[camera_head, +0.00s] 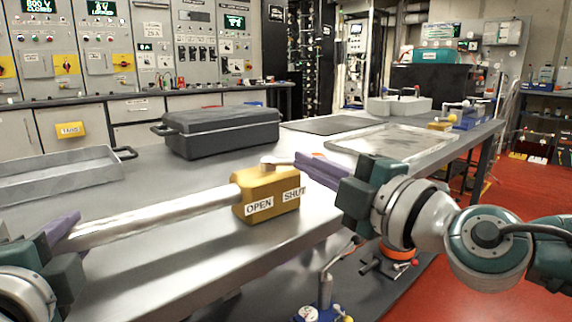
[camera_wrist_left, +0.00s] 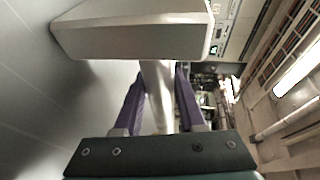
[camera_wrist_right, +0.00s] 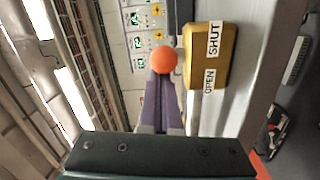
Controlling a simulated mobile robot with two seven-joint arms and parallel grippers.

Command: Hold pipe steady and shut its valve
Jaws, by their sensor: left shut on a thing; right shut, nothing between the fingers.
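In the head view, a pale pipe (camera_head: 160,212) runs from my left gripper (camera_head: 68,237) to a yellow valve block (camera_head: 250,193) labelled OPEN and SHUT. My left gripper is shut on the pipe's left end; the left wrist view shows the pipe (camera_wrist_left: 158,95) between its purple fingers. A grey lever (camera_head: 272,161) on top of the block points right, toward the SHUT side. My right gripper (camera_head: 303,165) is shut and empty at the lever's outer end. In the right wrist view an orange ball (camera_wrist_right: 165,60) is at its fingertips. I cannot tell whether they touch.
A dark grey case (camera_head: 220,130) and a shallow grey tray (camera_head: 60,175) stand behind the pipe on the metal table. A flat pale tray (camera_head: 390,140) lies farther back right. A blue-based fixture (camera_head: 325,285) stands in front of the table's edge.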

